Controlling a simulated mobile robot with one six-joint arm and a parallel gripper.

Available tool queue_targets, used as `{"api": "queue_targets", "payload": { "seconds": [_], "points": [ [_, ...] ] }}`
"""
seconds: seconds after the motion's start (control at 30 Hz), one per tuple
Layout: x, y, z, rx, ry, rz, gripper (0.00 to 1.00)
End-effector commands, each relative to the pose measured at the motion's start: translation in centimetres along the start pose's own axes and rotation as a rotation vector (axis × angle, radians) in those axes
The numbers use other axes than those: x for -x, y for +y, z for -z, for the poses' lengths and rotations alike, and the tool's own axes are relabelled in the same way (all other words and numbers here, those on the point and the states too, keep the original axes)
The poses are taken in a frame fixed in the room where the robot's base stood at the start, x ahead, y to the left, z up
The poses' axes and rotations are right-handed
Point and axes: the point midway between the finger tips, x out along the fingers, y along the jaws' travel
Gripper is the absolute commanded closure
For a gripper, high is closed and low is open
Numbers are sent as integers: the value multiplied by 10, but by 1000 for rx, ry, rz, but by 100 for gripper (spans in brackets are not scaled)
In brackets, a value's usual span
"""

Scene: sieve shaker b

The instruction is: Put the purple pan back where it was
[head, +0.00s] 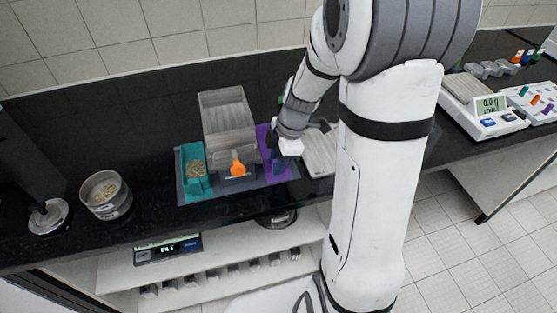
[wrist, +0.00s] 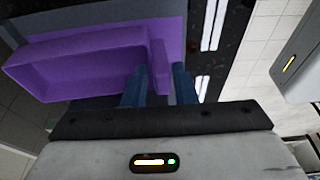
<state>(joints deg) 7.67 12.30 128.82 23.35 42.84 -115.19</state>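The purple pan (wrist: 70,65) fills the upper left of the wrist view, at or just over a purple-coloured bay (head: 264,136) at the right end of the grey tray. My gripper (wrist: 160,85) has its two blue fingers on either side of the pan's narrow purple tab (wrist: 159,68). I cannot tell whether they press on it or stand slightly apart. In the head view my gripper (head: 279,161) is low over the purple bay and hides part of it. Whether the pan rests fully on the bay is unclear.
A round container (head: 105,194) stands left. A scale (head: 486,117) is right. A pale ridged plate (head: 319,152) lies close beside the gripper.

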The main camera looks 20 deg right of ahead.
Motion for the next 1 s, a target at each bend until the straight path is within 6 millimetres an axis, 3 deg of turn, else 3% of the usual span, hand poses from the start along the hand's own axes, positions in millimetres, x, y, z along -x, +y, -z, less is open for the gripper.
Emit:
{"api": "queue_targets", "payload": {
  "seconds": [0.17, 0.57, 0.7, 1.0],
  "points": [
    [0, 0, 0, 1, 0, 0, 62],
    [9, 0, 3, 1, 1, 2, 62],
    [24, 2, 4, 3, 0, -6, 62],
    [94, 1, 4, 2, 0, -5, 62]
  ]
}}
